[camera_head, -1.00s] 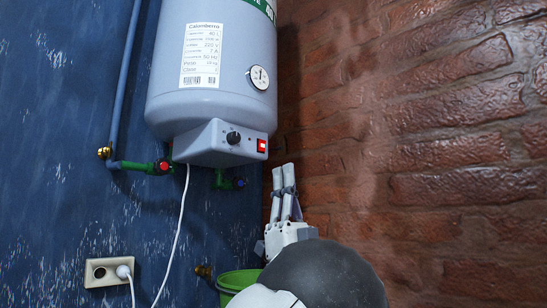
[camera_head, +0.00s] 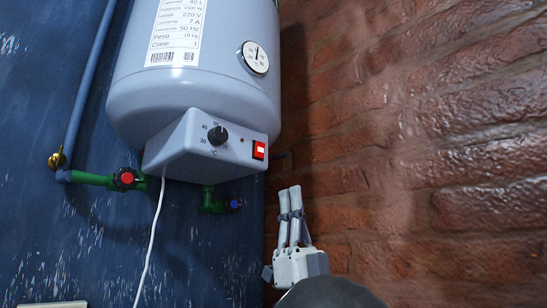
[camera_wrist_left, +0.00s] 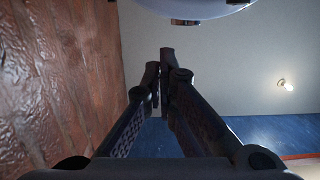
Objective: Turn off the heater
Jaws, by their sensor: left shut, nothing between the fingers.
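The heater (camera_head: 195,85) is a pale grey-blue tank on the blue wall, with a control box (camera_head: 182,150) under it. The box carries a black knob (camera_head: 217,135) and, to its right, a red switch (camera_head: 258,150) that looks lit. My left gripper (camera_head: 289,190) points up in front of the brick wall, below and right of the switch and apart from it. Its two fingers are shut and empty. In the left wrist view the closed fingers (camera_wrist_left: 160,55) point towards the underside of the heater (camera_wrist_left: 195,8) at the top. My right gripper is not in view.
Green valves with a red knob (camera_head: 125,178) and a blue knob (camera_head: 232,203) sit below the heater. A white cable (camera_head: 150,240) hangs from the box. The brick wall (camera_head: 420,150) bounds the right side. A blue pipe (camera_head: 88,90) runs up the left.

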